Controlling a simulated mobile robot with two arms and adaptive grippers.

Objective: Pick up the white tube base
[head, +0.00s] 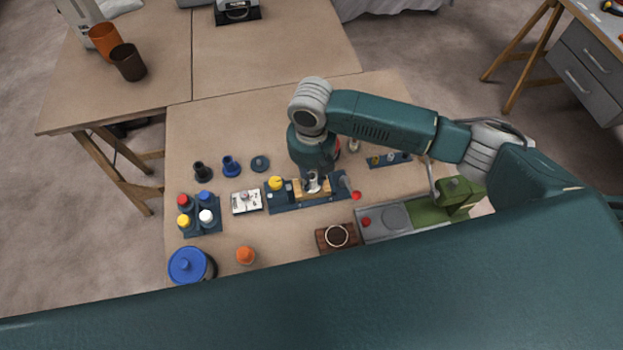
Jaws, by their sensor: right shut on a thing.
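My right gripper (313,184) points down over a blue fixture (283,205) on the wooden table. It is shut on a small whitish piece, which I take to be the white tube base (312,182). The fingers and the wrist above hide most of this piece, and I cannot tell whether it is clear of the fixture. A tan block lies in the fixture beside the fingertips. A yellow knob (275,183) sits at the fixture's left end. My left gripper is not in view.
Left of the fixture are a white box (246,201) and a blue rack (200,229) with coloured caps. A blue-lidded jar (190,265), an orange ball (245,255) and a brown-filled cup (336,236) stand in front. A green machine (452,199) is at right.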

